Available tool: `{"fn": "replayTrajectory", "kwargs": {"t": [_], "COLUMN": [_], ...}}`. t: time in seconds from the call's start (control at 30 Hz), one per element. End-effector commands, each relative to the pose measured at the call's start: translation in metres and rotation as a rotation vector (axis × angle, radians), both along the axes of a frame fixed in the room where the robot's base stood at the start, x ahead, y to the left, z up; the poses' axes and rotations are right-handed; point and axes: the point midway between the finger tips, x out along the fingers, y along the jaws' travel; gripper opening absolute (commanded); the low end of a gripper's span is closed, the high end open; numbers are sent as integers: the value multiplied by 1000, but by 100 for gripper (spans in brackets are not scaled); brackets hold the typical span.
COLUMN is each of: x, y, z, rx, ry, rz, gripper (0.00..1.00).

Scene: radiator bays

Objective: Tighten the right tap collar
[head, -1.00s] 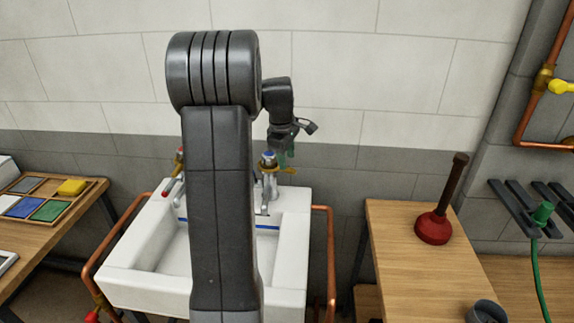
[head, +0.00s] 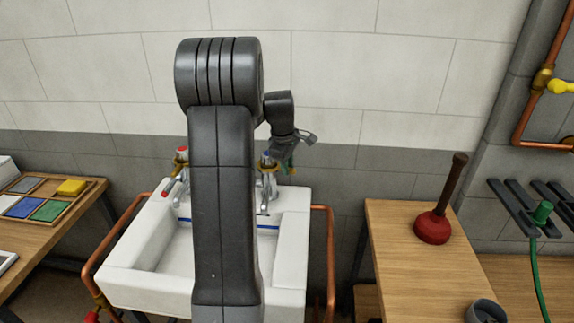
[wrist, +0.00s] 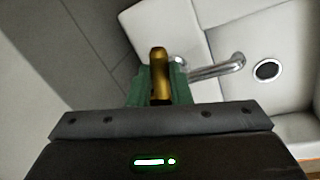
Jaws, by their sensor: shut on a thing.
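The right tap (head: 267,180) stands on the back ledge of the white sink (head: 290,250). It has a blue top, brass at its collar and a chrome spout. My gripper (head: 289,166) is just right of the tap's upper part. In the wrist view, its green fingers (wrist: 158,88) are shut on a brass lug (wrist: 158,70), which appears to belong to the right tap collar. The chrome spout (wrist: 218,69) shows beside the fingers. The collar's far side is hidden. The left tap (head: 180,172), with a red top, is partly behind my arm.
Copper pipes (head: 330,250) run along both sides of the sink. A wooden bench (head: 400,265) at right holds a red plunger (head: 434,227) and a dark cup (head: 485,311). The left bench has a tray with a yellow block (head: 72,187). The sink drain (wrist: 267,70) is clear.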

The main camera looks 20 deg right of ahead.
Motion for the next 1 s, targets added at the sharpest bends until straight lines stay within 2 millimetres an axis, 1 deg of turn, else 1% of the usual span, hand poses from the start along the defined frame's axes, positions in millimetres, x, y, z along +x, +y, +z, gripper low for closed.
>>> {"fn": "replayTrajectory", "kwargs": {"t": [0.37, 1.0], "x": [-2, -11], "y": [3, 21], "z": [0, 0], "rx": [0, 0], "ry": [0, 0], "rz": [-51, -351], "gripper": [0, 0]}}
